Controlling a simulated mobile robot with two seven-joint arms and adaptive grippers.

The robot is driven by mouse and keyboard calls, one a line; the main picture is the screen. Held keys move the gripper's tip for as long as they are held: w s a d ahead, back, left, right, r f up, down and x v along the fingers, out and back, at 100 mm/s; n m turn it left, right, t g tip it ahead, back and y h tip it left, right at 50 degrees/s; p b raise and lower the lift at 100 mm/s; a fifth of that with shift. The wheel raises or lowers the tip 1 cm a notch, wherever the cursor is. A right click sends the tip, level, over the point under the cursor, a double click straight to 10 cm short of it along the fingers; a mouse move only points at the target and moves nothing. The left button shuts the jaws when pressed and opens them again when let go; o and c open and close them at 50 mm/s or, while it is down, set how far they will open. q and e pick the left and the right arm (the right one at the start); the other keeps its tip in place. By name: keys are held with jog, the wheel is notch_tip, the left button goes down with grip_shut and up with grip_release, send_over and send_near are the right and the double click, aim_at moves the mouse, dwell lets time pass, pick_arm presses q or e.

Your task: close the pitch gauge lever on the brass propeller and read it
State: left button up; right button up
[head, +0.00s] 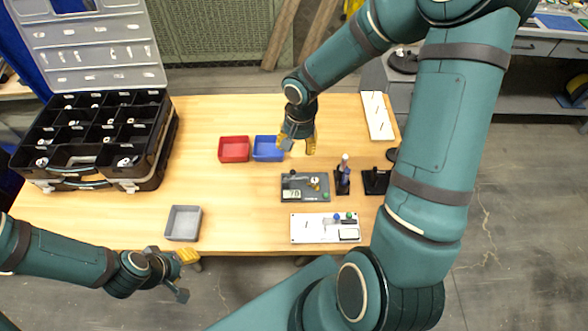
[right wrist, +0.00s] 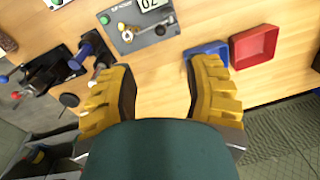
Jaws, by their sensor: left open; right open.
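The pitch gauge (head: 305,198) is a dark grey board near the table's middle; it also shows at the top of the right wrist view (right wrist: 140,45). The small brass propeller (head: 314,183) sits on it and also shows in the right wrist view (right wrist: 127,33). A dark-knobbed lever (right wrist: 160,29) lies beside the propeller; I cannot tell its exact angle. The display (head: 292,194) is lit, but its digits are too small to read surely. My right gripper (head: 297,147) is open and empty behind the gauge. My left gripper (head: 182,265) is open at the front edge, away from the gauge.
A red bin (head: 234,149) and a blue bin (head: 268,149) stand left of my right gripper. A grey bin (head: 183,223) is front left. A black organizer (head: 150,165) fills the left end. A holder with a blue-handled tool (head: 344,170) and a white panel (head: 315,238) flank the gauge.

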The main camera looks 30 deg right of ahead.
aim_at(293, 170)
jog(key=f+b, duration=0.1)
jog(key=f, duration=0.7)
jog(key=f+b, duration=0.1)
jog(key=f, duration=0.4)
jog(key=shift+w+a+f+b, duration=0.1)
jog(key=shift+w+a+b, duration=0.2)
jog(key=shift+a+b, duration=0.1)
grip_shut()
